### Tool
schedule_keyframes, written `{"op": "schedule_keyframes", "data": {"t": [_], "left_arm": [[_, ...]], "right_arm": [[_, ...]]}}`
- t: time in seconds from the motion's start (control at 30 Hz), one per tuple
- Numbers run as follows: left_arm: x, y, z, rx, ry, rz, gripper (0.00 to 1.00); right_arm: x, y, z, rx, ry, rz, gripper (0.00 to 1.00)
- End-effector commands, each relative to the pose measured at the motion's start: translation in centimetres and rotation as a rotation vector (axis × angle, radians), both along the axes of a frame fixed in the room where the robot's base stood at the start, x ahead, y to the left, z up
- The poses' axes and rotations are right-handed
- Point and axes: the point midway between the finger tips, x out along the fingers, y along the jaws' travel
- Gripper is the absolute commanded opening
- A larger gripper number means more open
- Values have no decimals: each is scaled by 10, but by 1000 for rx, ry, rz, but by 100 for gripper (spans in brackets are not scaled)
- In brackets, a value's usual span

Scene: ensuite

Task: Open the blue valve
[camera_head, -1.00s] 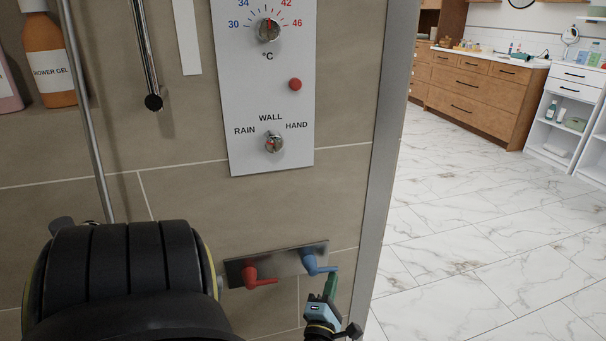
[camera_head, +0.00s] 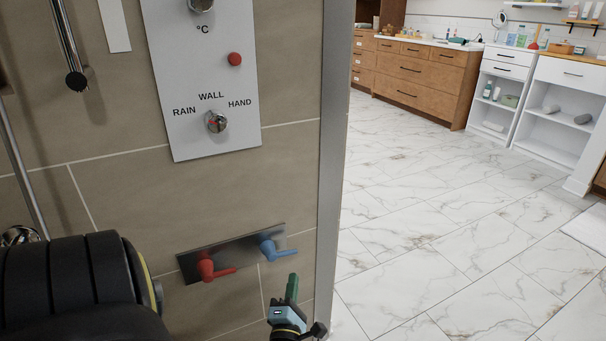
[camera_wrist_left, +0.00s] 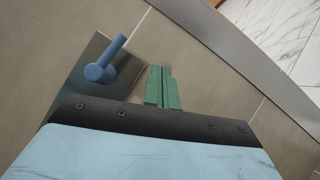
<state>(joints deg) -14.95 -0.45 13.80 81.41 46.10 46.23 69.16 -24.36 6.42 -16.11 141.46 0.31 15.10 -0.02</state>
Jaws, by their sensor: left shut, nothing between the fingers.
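The blue valve (camera_head: 276,247) is a lever on a dark metal plate (camera_head: 227,257) low on the tiled wall. A red valve (camera_head: 211,267) sits left of the blue one on the same plate. My right gripper is not in view.
A white control panel (camera_head: 205,80) with a selector knob (camera_head: 216,122) is above the valves. A grey metal wall edge (camera_head: 333,150) stands right of them. The marble floor (camera_head: 450,210) beyond is mostly clear, with wooden drawers (camera_head: 415,80) and white shelving behind.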

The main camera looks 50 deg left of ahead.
Motion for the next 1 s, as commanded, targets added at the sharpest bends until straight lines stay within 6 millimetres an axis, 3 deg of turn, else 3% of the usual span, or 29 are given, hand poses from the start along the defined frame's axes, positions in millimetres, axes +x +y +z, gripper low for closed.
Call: {"op": "schedule_keyframes", "data": {"t": [0.03, 0.2, 0.4, 1.0], "left_arm": [[-4, -14, -9, -8, 8, -4, 0], [-13, -44, -29, -6, 6, -3, 0], [-20, -66, -44, -5, 4, -3, 0], [-23, -73, -48, -3, 3, -3, 0]], "right_arm": [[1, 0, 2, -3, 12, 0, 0], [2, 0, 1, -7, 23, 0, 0], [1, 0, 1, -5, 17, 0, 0], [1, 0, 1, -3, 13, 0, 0]]}}
